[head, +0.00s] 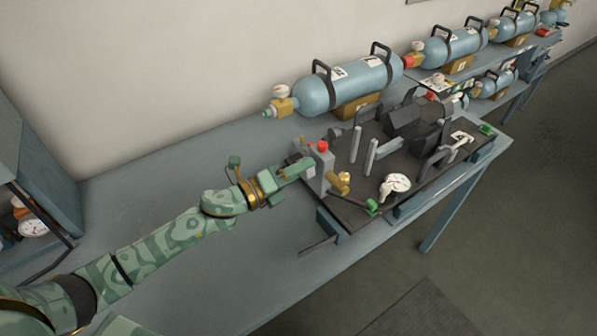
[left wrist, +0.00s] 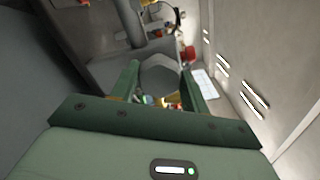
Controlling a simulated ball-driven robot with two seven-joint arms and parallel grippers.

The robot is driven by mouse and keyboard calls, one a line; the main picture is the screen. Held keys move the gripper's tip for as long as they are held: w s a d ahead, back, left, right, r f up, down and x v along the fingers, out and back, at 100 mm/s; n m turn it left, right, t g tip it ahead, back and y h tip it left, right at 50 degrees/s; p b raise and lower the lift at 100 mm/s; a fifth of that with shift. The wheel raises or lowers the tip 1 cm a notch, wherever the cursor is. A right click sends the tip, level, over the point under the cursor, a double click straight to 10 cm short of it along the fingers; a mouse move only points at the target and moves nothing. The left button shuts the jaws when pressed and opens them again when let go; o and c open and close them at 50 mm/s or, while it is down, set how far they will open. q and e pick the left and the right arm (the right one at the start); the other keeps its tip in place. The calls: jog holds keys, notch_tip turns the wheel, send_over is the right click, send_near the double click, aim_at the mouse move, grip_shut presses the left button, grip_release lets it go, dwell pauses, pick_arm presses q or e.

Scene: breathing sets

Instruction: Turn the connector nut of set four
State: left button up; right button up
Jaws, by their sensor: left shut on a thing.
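My left gripper (head: 298,169) reaches in from the left to the near-left end of the dark fixture board (head: 345,206). It is beside a grey upright block (head: 320,172) with a red knob on top. In the left wrist view its two green fingers (left wrist: 160,84) stand apart and are closed on a grey rounded part (left wrist: 160,74). I cannot tell for sure whether this part is the connector nut; the contact is mostly hidden. My right gripper is not in view.
A brass fitting (head: 344,179), a white gauge (head: 396,184) and grey upright posts (head: 356,144) crowd the board near the gripper. Blue cylinders (head: 345,83) line the wall behind. The bench (head: 140,190) is clear on the left; a cabinet (head: 40,165) stands at far left.

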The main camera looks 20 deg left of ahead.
pick_arm(q)
jog(key=shift+m+b, duration=1.45)
jog(key=shift+m, duration=3.15)
jog(key=o, duration=1)
jog(key=shift+r, duration=0.1)
jog(key=b+v, duration=0.3)
jog(key=v, duration=1.3)
jog(key=shift+s+a, duration=0.1)
jog(key=shift+s, duration=0.05)
